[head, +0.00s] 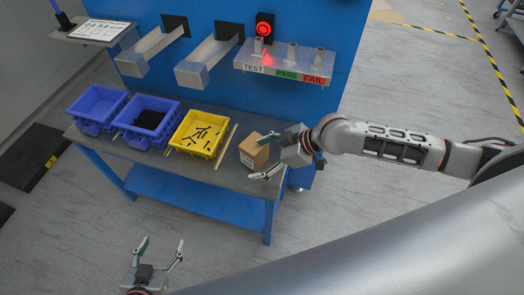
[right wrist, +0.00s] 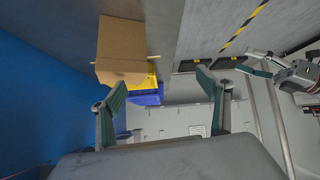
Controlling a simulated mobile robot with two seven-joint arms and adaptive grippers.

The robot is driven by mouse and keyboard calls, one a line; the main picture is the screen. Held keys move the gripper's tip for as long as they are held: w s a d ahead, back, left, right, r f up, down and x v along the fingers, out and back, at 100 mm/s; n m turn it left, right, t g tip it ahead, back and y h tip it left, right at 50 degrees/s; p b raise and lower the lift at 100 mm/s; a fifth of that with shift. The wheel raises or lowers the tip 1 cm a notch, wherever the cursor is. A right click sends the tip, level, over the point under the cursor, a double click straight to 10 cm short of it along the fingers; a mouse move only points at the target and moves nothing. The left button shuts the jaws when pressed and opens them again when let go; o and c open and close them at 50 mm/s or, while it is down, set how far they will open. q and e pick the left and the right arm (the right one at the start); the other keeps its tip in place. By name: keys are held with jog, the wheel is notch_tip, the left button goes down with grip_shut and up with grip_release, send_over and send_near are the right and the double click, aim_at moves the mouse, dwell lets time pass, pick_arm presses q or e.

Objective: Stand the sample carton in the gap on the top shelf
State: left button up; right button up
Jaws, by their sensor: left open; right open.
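The sample carton, a plain brown box (head: 254,151), stands on the right end of the grey bench. My right gripper (head: 266,155) is open at the carton's right side, with one finger towards the back and one towards the front. In the right wrist view the carton (right wrist: 121,48) shows ahead, in line with the left finger rather than centred between the fingers; I cannot tell whether they touch. My left gripper (head: 163,241) is open and empty, low in front of the bench. No gap on a top shelf can be made out.
The bench (head: 225,178) holds two blue bins (head: 97,107) (head: 147,119) and a yellow bin (head: 199,133) with dark pieces. Two grey chutes (head: 152,48) (head: 208,60) and a ledge marked TEST, PASS, FAIL (head: 285,66) with small metal pieces project from the blue panel (head: 225,95). A red light (head: 264,28) glows.

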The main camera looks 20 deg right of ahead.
jog(key=w+d+r+m, duration=0.1)
jog(key=w+d+m, duration=0.1)
jog(key=w+d, duration=0.35)
jog(key=shift+h, duration=0.3)
jog(key=shift+w+a+f, duration=0.2)
jog(key=shift+a+f, duration=0.25)
jog(key=shift+f, duration=0.4)
jog(key=shift+w+a+f, duration=0.25)
jog(key=shift+a+f, duration=0.25)
jog(key=shift+f, duration=0.4)
jog(key=shift+w+a+f, duration=0.2)
jog(key=shift+a+f, duration=0.25)
jog(key=shift+f, duration=0.4)
jog(key=c, duration=1.3)
